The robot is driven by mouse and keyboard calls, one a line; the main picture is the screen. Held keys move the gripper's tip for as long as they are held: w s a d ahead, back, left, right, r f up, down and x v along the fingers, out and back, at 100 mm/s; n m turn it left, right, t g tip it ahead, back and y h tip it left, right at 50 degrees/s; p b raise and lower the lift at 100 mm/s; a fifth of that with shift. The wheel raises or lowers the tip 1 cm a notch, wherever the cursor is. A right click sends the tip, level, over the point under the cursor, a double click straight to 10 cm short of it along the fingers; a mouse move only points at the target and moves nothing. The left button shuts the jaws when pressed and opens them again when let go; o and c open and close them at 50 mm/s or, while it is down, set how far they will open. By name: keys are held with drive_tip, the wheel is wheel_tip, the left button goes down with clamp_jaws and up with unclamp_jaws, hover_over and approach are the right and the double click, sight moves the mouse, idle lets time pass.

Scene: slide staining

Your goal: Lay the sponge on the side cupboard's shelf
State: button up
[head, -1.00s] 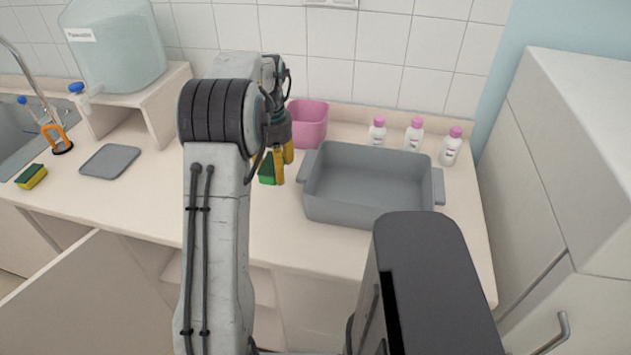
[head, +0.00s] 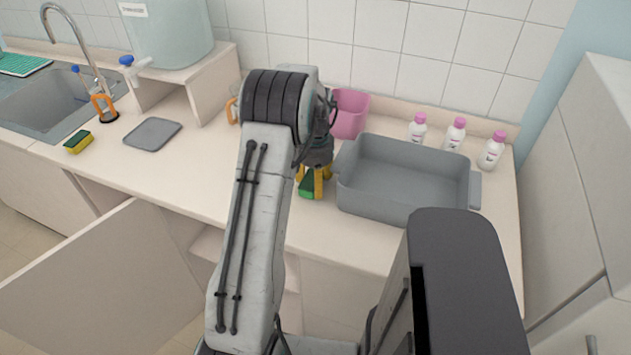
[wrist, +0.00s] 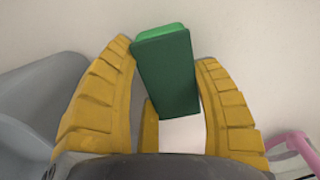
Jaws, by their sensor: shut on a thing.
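My gripper (head: 315,182) is shut on a green block (head: 307,190) and holds it over the counter, just left of the grey basin. A yellow sponge with a dark green top (head: 78,142) lies on the counter at the far left, near the sink. Below the counter a cupboard door (head: 95,285) stands open, and part of a pale shelf (head: 207,247) shows behind my arm.
The grey basin (head: 400,205) stands right of my gripper, with a pink tub (head: 350,115) behind it. Several white bottles with pink caps (head: 456,135) stand at the back right. A grey mat (head: 153,134) lies on the left. A tall cabinet (head: 590,180) closes the right side.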

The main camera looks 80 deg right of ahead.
drive_tip(key=shift+f, duration=0.25)
drive_tip(key=shift+f, duration=0.1)
drive_tip(key=o, duration=0.9)
drive_tip(key=shift+c, duration=0.2)
wheel_tip(320, 180, up, 12)
drive_tip(key=shift+r, duration=0.25)
